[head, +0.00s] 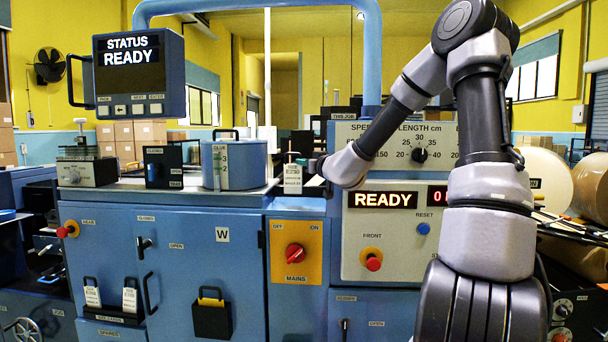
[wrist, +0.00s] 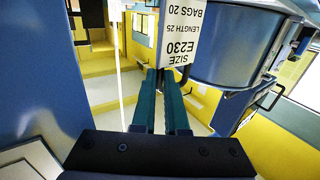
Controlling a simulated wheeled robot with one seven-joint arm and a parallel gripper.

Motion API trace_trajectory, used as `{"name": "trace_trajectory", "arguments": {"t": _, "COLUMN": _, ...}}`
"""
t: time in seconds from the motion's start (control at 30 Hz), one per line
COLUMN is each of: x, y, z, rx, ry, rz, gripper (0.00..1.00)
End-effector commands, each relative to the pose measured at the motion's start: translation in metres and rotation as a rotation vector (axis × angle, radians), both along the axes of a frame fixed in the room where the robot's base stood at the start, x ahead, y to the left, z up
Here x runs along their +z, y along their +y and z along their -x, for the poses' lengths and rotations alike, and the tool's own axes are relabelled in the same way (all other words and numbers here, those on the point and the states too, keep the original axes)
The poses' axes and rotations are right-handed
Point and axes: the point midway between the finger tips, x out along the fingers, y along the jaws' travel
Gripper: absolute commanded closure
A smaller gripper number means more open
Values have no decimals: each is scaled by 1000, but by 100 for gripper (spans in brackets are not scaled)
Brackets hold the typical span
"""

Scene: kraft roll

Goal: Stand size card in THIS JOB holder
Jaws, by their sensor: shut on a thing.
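The size card (head: 292,179) is white with a dark top and stands upright above the machine's ledge, left of my arm's end. In the wrist view the card (wrist: 180,38) reads upside down: SIZE E230, LENGTH 25, BAGS 20. My gripper (wrist: 165,76) is shut on it, with its two dark teal fingers close together at the card's edge. In the head view my gripper (head: 305,163) is small and partly hidden by the card and wrist. The THIS JOB holder (head: 341,113) is dark and sits on top of the speed and length panel, right of and above the card.
A blue glue pot (head: 235,163) stands just left of the card, and its side fills much of the wrist view's upper right. Two more cards (head: 91,293) (head: 129,297) stand in a low rack. A blue pipe (head: 372,60) rises by the THIS JOB holder.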

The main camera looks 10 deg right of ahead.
Motion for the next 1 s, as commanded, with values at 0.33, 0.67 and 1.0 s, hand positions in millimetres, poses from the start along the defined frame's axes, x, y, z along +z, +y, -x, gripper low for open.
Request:
{"name": "trace_trajectory", "arguments": {"t": 0.33, "x": -35, "y": 0, "z": 0, "rx": 0, "ry": 2, "rz": 1, "gripper": 100}}
{"name": "trace_trajectory", "arguments": {"t": 0.67, "x": -39, "y": 0, "z": 0, "rx": 0, "ry": 2, "rz": 0, "gripper": 100}}
{"name": "trace_trajectory", "arguments": {"t": 1.0, "x": -38, "y": 0, "z": 0, "rx": 0, "ry": 2, "rz": 1, "gripper": 59}}
